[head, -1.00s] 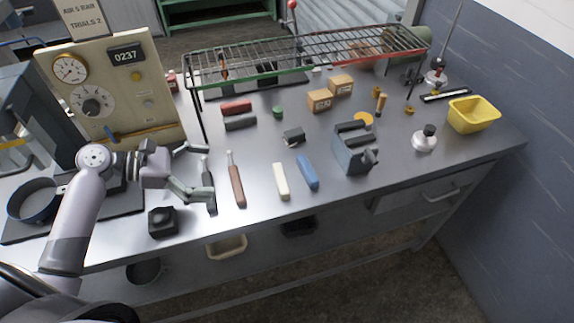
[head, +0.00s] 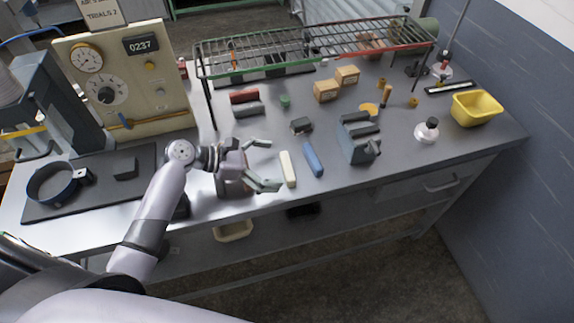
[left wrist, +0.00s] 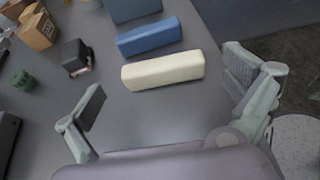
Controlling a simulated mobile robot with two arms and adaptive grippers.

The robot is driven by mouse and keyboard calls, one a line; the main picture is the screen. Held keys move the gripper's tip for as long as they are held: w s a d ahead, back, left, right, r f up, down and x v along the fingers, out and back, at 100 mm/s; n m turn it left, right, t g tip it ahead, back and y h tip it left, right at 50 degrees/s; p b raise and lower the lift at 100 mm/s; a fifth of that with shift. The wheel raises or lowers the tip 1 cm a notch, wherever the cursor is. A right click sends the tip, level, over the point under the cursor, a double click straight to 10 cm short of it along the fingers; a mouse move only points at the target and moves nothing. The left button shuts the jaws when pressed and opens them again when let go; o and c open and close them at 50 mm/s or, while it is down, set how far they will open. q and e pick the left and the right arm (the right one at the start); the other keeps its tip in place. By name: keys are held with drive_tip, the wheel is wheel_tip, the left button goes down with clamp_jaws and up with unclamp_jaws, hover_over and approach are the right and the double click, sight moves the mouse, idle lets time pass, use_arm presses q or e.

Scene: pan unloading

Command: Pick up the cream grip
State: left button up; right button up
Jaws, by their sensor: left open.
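The cream grip (head: 287,169) is a pale, rounded bar lying on the grey bench near its front edge. In the left wrist view the cream grip (left wrist: 163,71) lies crosswise ahead of my fingers, apart from both. My left gripper (head: 268,164) is just left of the grip, open and empty, with its fingers pointing toward it. In the left wrist view the left gripper (left wrist: 168,105) has its fingers spread wide at the left and right. My right gripper is not in view.
A blue grip (head: 312,159) lies close to the right of the cream one, nearly parallel. A small black block (head: 301,125) sits behind, and a grey slotted block (head: 357,140) stands farther right. A wire rack (head: 310,48) spans the back of the bench.

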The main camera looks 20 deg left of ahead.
sight(287, 169)
use_arm(q)
drive_tip(key=x, duration=0.2)
drive_tip(key=shift+w+d, duration=0.2)
drive_tip(key=shift+d, duration=0.2)
drive_tip(key=shift+a+f, duration=0.1)
drive_tip(key=c, duration=1.1)
